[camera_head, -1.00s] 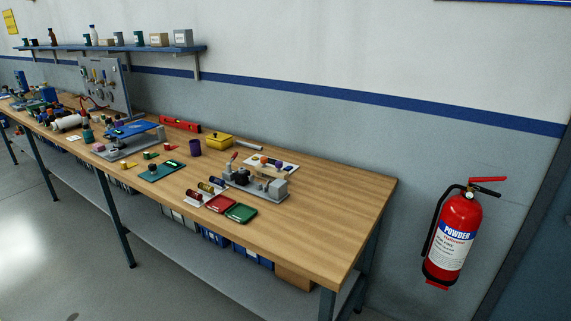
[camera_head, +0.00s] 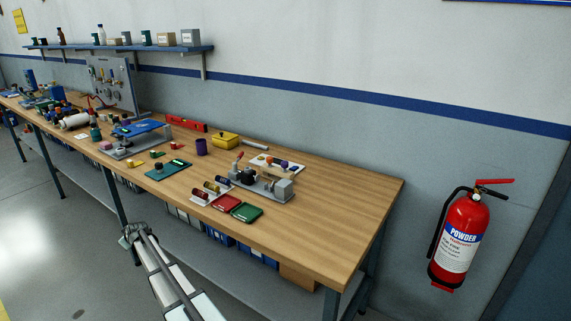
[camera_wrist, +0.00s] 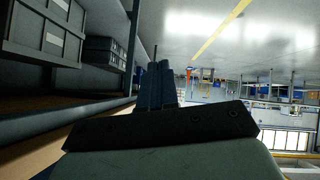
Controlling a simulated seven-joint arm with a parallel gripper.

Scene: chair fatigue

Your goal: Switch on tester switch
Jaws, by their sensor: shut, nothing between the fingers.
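My gripper (camera_head: 133,230) is at the lower left of the head view, in front of the bench, below the tabletop and close to a bench leg. Its fingers (camera_wrist: 156,82) are shut and empty in the wrist view. I cannot make out which part is the tester switch. Candidates are a grey device with a blue plate (camera_head: 138,128), a green panel with a dark knob (camera_head: 168,170) and a grey machine with a red-tipped lever (camera_head: 266,186). All stand on the bench, apart from my gripper. None shows in the wrist view.
The wooden bench (camera_head: 330,215) is clear at its right end. Red (camera_head: 225,203) and green (camera_head: 246,212) trays lie near its front edge. A yellow box (camera_head: 225,141) and purple cup (camera_head: 201,147) stand further back. A fire extinguisher (camera_head: 462,240) hangs at the right.

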